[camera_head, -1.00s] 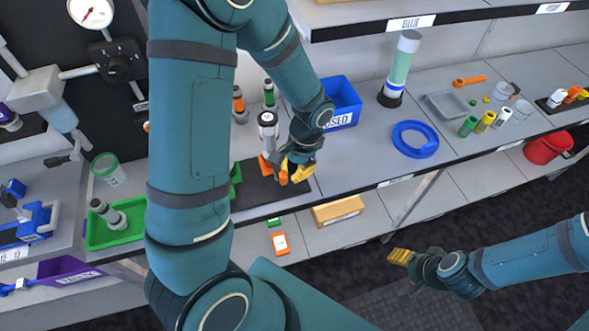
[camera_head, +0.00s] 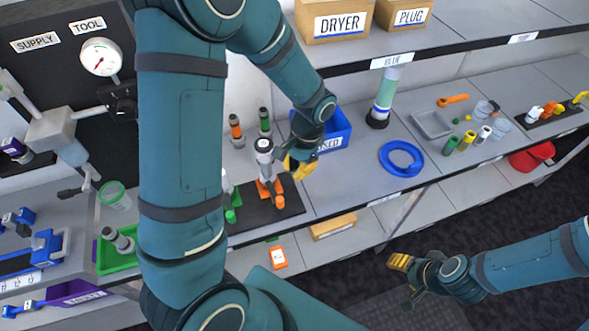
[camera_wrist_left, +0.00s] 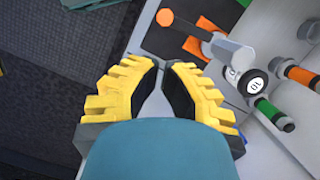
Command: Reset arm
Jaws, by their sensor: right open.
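My left gripper (camera_head: 298,168) has yellow fingers and hovers by the right side of a black mat (camera_head: 284,208). In the left wrist view its fingertips (camera_wrist_left: 167,65) stand a little apart with nothing between them. My right gripper (camera_head: 402,262) is open and empty over the dark floor at the lower right.
A blue bin (camera_head: 338,127) stands close behind the left gripper. Orange-banded (camera_head: 237,130) and green-banded (camera_head: 265,122) bottles stand behind the mat. A shelf with cardboard boxes (camera_head: 339,20) overhangs the back.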

